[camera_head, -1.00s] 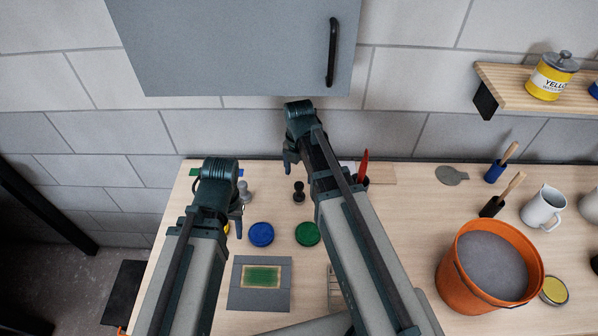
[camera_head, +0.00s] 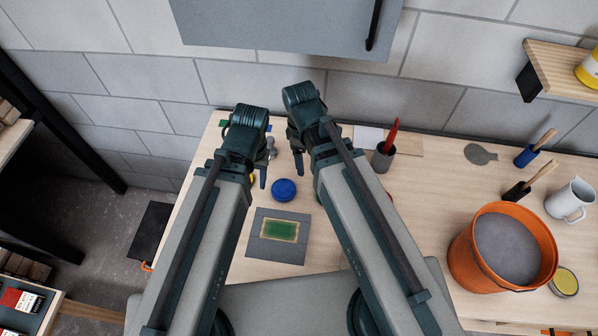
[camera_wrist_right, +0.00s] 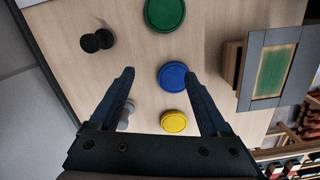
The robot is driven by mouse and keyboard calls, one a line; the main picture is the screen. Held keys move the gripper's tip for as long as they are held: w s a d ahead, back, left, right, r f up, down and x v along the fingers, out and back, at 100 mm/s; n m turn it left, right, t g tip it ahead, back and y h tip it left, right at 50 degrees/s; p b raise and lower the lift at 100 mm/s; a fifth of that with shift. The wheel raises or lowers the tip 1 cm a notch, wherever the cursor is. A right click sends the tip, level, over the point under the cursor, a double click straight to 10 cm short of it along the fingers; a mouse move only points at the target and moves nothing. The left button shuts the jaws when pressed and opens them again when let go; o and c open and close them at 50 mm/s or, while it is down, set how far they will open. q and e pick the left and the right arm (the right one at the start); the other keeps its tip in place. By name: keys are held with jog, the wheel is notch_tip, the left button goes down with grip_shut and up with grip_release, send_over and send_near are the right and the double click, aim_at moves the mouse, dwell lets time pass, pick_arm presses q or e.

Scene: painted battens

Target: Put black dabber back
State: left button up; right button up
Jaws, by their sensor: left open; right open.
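A small black knobbed piece, which looks like the black dabber (camera_wrist_right: 97,41), lies or stands on the wooden table in the right wrist view, outside my fingers to their upper left. In the head view it is hidden behind my right gripper (camera_head: 300,160). My right gripper, also in the right wrist view (camera_wrist_right: 159,76), is open and empty, its fingers around the view of a blue disc (camera_wrist_right: 173,77). A similar grey dabber (camera_head: 271,147) stands near my left gripper (camera_head: 262,172), which is open with nothing visible in it.
Green (camera_wrist_right: 165,12) and yellow (camera_wrist_right: 174,122) discs lie in line with the blue one. A grey board with a green panel (camera_head: 279,236) lies in front. An orange bucket (camera_head: 470,270), a white jug (camera_head: 570,201) and a grey cup (camera_head: 383,160) stand to the right.

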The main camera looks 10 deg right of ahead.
jog(key=s+a+m, duration=0.1)
jog(key=m, duration=0.1)
jog(key=s+m, duration=0.2)
jog(key=m, duration=0.1)
jog(key=s+a+m, duration=0.1)
jog(key=s+m, duration=0.1)
jog(key=m, duration=0.1)
jog(key=shift+a, duration=0.3)
jog(key=shift+f, duration=0.1)
